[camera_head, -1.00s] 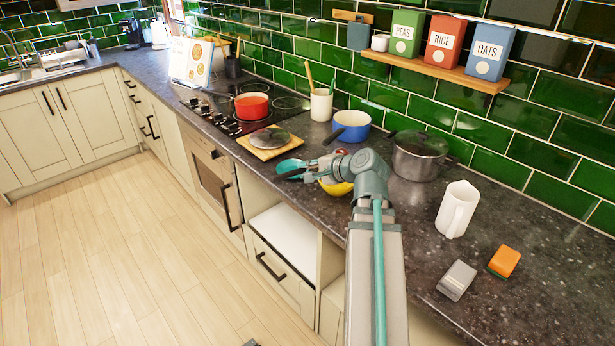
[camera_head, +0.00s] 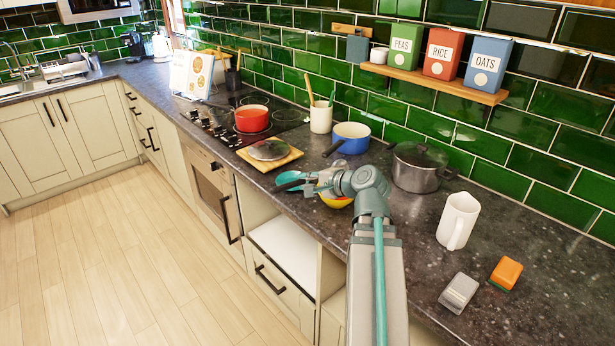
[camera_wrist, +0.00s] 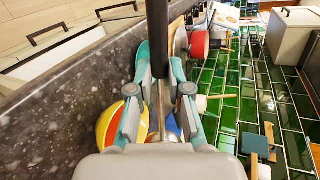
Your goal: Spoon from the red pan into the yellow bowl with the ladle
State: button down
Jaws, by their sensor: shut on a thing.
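My gripper (camera_head: 318,183) is shut on the dark handle of the ladle (camera_wrist: 158,50), above the front edge of the counter.
A teal rounded thing (camera_head: 289,177) is beside my gripper. A lid lies on a wooden board (camera_head: 292,157). The blue pot (camera_head: 351,143), a white utensil holder (camera_head: 321,118) and a lidded steel pot (camera_head: 418,172) stand behind. A white jug (camera_head: 457,220) is right.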

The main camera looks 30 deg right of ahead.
jog(key=shift+w+r+g+p, duration=0.2)
jog(key=shift+g+p, duration=0.6)
jog(key=shift+p, duration=1.4)
jog(key=shift+w+r+g+p, duration=0.1)
jog(key=shift+r+g+p, duration=0.45)
jog(key=shift+p, duration=1.65)
jog(key=g+p, duration=0.4)
jog(key=p, duration=0.4)
jog(key=shift+w, duration=0.1)
jog(key=shift+w+d+r+n+g, duration=0.1)
jog(key=shift+w+n+g, duration=0.2)
jog(key=shift+g, duration=0.15)
jog(key=shift+w+g+h, duration=0.2)
jog(key=shift+g+h, duration=0.1)
jog(key=shift+g, duration=0.9)
jog(key=shift+r+g, duration=0.2)
jog(key=shift+g, duration=0.8)
jog(key=shift+s+g, duration=0.3)
jog(key=shift+g, duration=0.2)
jog(key=shift+w+r, duration=0.1)
